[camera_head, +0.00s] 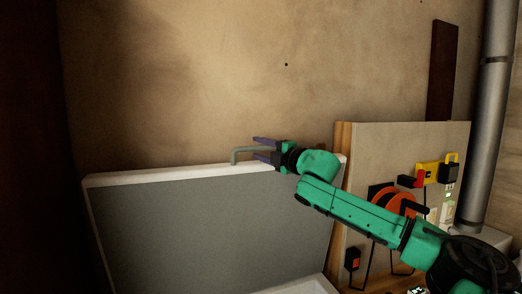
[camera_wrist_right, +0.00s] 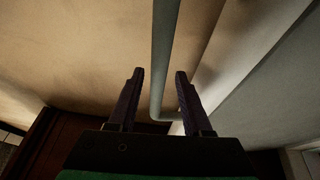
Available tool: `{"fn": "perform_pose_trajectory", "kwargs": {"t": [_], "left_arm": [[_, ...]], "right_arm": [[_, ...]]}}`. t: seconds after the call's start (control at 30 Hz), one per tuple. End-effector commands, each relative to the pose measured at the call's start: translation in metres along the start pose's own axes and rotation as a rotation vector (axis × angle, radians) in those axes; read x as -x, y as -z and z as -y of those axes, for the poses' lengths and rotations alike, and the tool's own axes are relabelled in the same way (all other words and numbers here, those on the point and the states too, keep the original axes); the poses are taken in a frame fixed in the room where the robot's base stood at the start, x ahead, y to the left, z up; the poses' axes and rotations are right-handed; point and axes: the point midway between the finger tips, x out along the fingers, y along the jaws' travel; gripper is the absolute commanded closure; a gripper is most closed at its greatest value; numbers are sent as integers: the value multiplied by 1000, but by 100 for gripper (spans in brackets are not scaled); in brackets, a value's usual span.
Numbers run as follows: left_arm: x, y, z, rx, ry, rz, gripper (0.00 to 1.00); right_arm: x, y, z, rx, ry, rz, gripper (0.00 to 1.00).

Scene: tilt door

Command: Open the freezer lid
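The freezer lid (camera_head: 210,225) stands raised in the head view, its grey inner face toward me and its white edge on top. A grey-green bar handle (camera_head: 238,150) stands up from the lid's top edge. My right gripper (camera_head: 256,148) is at the right part of the handle with its fingers apart. In the right wrist view the handle (camera_wrist_right: 165,50) runs between the two open fingertips (camera_wrist_right: 159,72), with gaps beside it, so it is not clamped. My left gripper is not in view.
A white freezer rim (camera_head: 312,285) shows at the bottom. Right of the lid stands a wooden panel (camera_head: 365,150) with an orange reel (camera_head: 385,205) and a yellow fixture (camera_head: 428,174). A metal pipe (camera_head: 488,130) runs up the far right. Bare wall lies behind the lid.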

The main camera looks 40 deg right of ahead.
Motion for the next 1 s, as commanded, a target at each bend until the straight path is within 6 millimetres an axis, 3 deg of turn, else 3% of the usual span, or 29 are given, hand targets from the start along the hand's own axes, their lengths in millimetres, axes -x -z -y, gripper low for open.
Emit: {"fn": "perform_pose_trajectory", "kwargs": {"t": [0.17,0.47,0.73,1.0], "left_arm": [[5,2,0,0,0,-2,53],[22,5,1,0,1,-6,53],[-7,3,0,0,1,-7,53],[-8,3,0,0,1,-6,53]], "right_arm": [[9,-2,-3,-2,-2,3,50],[61,0,-4,-8,-8,-1,50],[130,-1,5,-3,-4,1,50],[144,0,2,0,3,-1,50]]}}
